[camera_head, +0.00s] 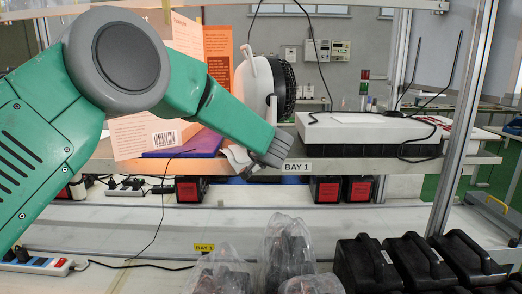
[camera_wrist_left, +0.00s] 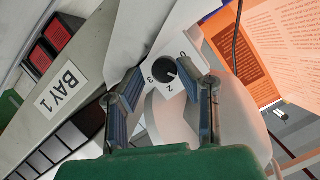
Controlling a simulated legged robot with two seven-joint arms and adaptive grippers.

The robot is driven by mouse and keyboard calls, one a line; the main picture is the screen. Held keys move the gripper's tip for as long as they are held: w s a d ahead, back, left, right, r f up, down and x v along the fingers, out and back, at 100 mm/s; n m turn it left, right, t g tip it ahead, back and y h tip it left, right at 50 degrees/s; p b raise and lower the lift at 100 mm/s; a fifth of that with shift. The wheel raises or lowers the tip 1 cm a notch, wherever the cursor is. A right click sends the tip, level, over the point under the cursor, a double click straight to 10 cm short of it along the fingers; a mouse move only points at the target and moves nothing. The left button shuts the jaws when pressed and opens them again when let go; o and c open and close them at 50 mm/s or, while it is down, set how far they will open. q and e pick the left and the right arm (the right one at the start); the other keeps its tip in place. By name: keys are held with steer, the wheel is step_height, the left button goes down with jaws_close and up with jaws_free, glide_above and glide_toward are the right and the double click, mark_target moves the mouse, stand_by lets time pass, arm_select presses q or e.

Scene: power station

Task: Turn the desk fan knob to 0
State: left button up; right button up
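The desk fan (camera_head: 258,82) stands on the shelf, with a white body and a black grille facing right. Its base is mostly hidden behind my left arm in the head view. In the left wrist view the dark round knob (camera_wrist_left: 163,71) sits on a white panel marked 0, 2 and 3. A pale mark on the knob lies towards its lower right; I cannot tell exactly which number it meets. My left gripper (camera_wrist_left: 162,80) is open, its fingers on either side of the knob. Contact is unclear. My right gripper is not in view.
An orange and cream leaflet (camera_head: 218,55) stands behind my left arm, near a purple book (camera_head: 185,145). A white box-shaped device (camera_head: 365,128) with antennas is to the right. The shelf edge bears a BAY 1 label (camera_head: 297,167). Black cases (camera_head: 365,265) are below.

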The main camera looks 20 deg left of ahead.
arm_select(q)
steer(key=shift+w+a+f, duration=0.1)
steer(key=shift+w+a, duration=0.05)
steer(key=shift+a, duration=0.2)
steer(key=shift+c, duration=0.5)
jaws_close()
steer(key=shift+a+f+n+t+h+b, duration=0.1)
steer(key=shift+n+t+h+b, duration=0.4)
steer(key=shift+n+h+b, duration=1.05)
steer(key=shift+a+n+t+h+b, duration=0.1)
steer(key=shift+n+t+h+b, duration=0.6)
steer(key=shift+n+b, duration=1.5)
steer(key=shift+n+p, duration=0.5)
steer(key=shift+n, duration=0.05)
